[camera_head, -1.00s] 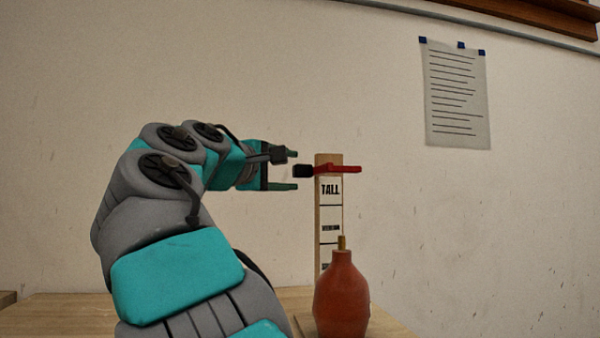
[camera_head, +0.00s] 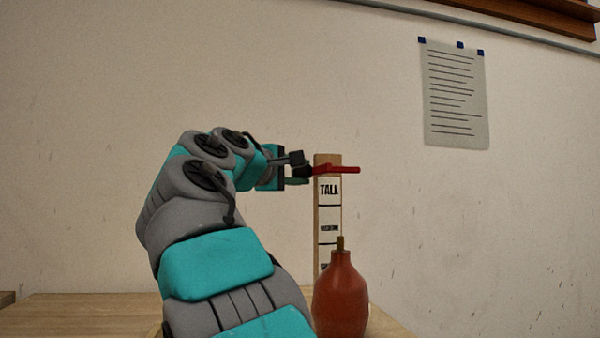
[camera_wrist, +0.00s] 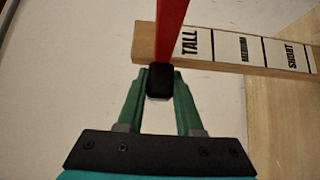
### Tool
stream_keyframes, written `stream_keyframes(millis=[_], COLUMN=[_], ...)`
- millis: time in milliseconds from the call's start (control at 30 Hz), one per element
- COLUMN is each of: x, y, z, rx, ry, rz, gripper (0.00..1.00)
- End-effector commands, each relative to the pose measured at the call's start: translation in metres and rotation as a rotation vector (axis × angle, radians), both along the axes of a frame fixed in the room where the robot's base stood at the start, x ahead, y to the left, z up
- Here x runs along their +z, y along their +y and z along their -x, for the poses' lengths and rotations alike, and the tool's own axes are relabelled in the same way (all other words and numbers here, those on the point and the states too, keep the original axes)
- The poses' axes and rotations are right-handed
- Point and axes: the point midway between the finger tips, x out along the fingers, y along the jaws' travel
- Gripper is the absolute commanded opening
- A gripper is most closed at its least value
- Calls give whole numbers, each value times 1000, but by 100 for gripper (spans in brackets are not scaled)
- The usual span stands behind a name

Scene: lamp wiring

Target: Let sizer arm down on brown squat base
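The sizer arm is a red bar (camera_head: 340,169) with a black knob at its left end, held level near the top of an upright wooden post. In the wrist view the red bar (camera_wrist: 171,25) runs away from me and the black knob (camera_wrist: 160,82) lies between my fingertips. My gripper (camera_head: 302,170) is at the knob, its green fingers close against both sides with no clear gap, so it looks shut on it. The brown squat base (camera_head: 340,295) is a reddish-brown bottle shape with a brass stem (camera_head: 341,243), upright below the bar and apart from it.
The wooden post (camera_head: 328,205) carries labels; TALL is readable at the top, and MEDIUM and SHORT show in the wrist view. The wooden table (camera_head: 80,312) looks bare at left. A wall with a pinned paper (camera_head: 455,95) stands behind.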

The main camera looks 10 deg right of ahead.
Motion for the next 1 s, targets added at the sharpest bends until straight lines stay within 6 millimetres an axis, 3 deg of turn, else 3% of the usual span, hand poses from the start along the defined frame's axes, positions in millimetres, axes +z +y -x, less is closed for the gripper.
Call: stream_keyframes(millis=[300,1000], x=[0,0], y=[0,0], z=[0,0], rx=[0,0], ry=[0,0], rz=[0,0], gripper=[0,0])
